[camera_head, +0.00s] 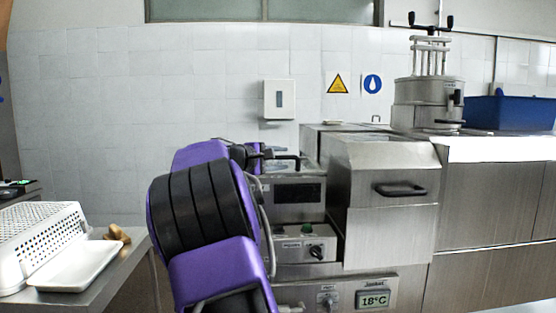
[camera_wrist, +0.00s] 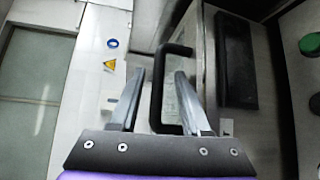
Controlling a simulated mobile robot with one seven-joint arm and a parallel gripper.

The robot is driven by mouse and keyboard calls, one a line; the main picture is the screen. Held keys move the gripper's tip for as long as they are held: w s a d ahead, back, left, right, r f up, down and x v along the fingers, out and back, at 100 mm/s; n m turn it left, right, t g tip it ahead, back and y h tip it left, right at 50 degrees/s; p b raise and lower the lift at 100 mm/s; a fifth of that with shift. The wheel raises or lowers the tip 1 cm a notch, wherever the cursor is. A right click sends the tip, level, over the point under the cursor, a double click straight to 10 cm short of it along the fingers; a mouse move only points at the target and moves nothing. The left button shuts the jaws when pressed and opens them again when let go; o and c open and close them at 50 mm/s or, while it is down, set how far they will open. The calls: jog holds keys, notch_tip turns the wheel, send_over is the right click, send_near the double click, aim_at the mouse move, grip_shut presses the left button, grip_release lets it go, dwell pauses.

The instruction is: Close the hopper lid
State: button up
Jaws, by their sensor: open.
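The hopper machine (camera_head: 290,216) is a steel unit in the middle of the head view, with a dark display panel on its front. A black bar handle (camera_head: 288,157) sits at its top, above that panel. In the wrist view the black U-shaped handle (camera_wrist: 157,88) shows between and just beyond the two fingers of my gripper (camera_wrist: 160,78). My gripper is open, and no grip on the handle shows. In the head view my purple arm hides most of the gripper and part of the machine. I cannot tell how far the lid stands open.
A steel box with a black handle (camera_head: 400,190) adjoins on the right. A steel pot device (camera_head: 428,103) and a blue crate (camera_head: 510,113) stand on the right counter. A white perforated basket (camera_head: 45,238) and white tray (camera_head: 78,266) lie on the left table.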

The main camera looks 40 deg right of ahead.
jog(key=v, duration=1.7)
jog(key=shift+a, duration=0.25)
jog(key=shift+r, duration=0.15)
